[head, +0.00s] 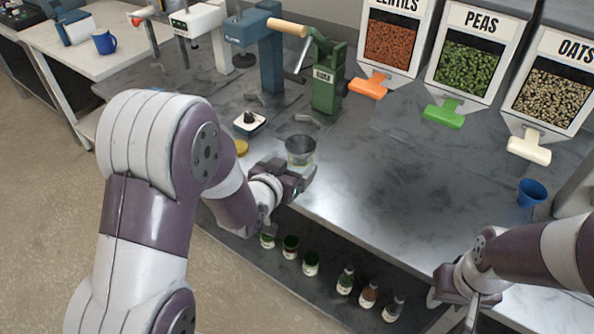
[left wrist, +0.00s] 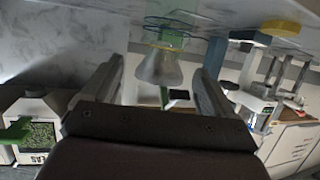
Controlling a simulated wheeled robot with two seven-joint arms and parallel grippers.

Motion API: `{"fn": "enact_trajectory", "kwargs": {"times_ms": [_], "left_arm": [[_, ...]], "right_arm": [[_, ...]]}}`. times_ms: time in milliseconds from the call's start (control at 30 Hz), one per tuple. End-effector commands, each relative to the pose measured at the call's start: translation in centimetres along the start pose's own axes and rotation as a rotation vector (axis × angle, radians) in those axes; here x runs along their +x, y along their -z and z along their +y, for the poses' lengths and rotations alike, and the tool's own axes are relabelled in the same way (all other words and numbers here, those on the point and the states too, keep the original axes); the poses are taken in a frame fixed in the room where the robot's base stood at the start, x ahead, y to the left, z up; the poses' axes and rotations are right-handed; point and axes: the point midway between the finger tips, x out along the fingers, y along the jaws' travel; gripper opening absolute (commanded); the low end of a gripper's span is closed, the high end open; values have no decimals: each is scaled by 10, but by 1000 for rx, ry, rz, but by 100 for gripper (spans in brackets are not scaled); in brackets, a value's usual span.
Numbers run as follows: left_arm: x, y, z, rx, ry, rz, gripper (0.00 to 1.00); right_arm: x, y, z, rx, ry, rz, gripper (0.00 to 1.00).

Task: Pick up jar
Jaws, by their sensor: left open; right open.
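A clear glass jar (head: 301,168) stands on the grey counter near its front edge. A grey funnel (head: 300,148) sits on top of it. The left wrist view is upside down and shows the jar (left wrist: 168,36) and the funnel (left wrist: 158,68) beyond and between the two fingers. My left gripper (head: 304,180) is open at the near side of the jar and partly hides it. No contact between fingers and jar can be made out. My right gripper (head: 468,308) is open and empty at the lower right, by the counter's front edge, far from the jar.
A yellow lid (head: 241,147) and a small scale (head: 249,123) lie left of the jar. A green press (head: 326,80) stands behind it. Several small bottles (head: 311,263) stand on the lower shelf. A blue cup (head: 531,193) is at right. The counter's middle is clear.

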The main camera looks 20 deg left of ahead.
Motion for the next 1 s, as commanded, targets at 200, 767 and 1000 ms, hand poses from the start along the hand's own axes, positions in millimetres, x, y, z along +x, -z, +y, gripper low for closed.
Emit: {"fn": "enact_trajectory", "kwargs": {"times_ms": [200, 767, 1000], "left_arm": [[28, 2, -2, 0, 0, -3, 87], [71, 1, -7, 0, 0, -2, 61], [71, 2, -7, 0, 1, 0, 6]], "right_arm": [[-6, 0, 0, 0, 0, 0, 43], [-12, 1, 0, 0, 0, 0, 43], [-12, 1, 0, 0, 0, 0, 43]]}}
